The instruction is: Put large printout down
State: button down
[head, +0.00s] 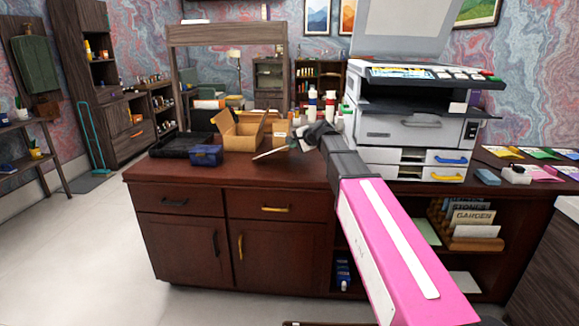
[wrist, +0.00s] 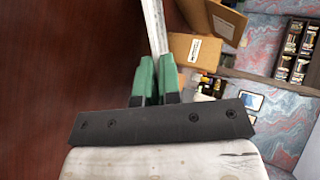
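The large printout (wrist: 154,25) shows nearly edge-on in the wrist view, as a thin pale strip between the green fingers of my gripper (wrist: 155,68). My gripper is shut on it. In the head view, my gripper (head: 296,146) is over the desk (head: 150,174), left of the printer. The printout (head: 268,154) sticks out to its left as a thin pale sliver, close above the desktop. Whether its lower edge touches the desk cannot be told. My pink arm hides part of the desk front.
An open cardboard box (head: 240,135), a black tray (head: 182,144) and a blue box (head: 206,156) stand left of my gripper. A printer (head: 405,128) with its lid up stands to the right. Bottles (head: 312,105) stand behind. The desktop's front left strip is clear.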

jog(key=shift+f, duration=0.2)
jog(key=c, duration=1.5)
grip_release()
jog(key=shift+o, duration=0.2)
jog(key=v, duration=0.8)
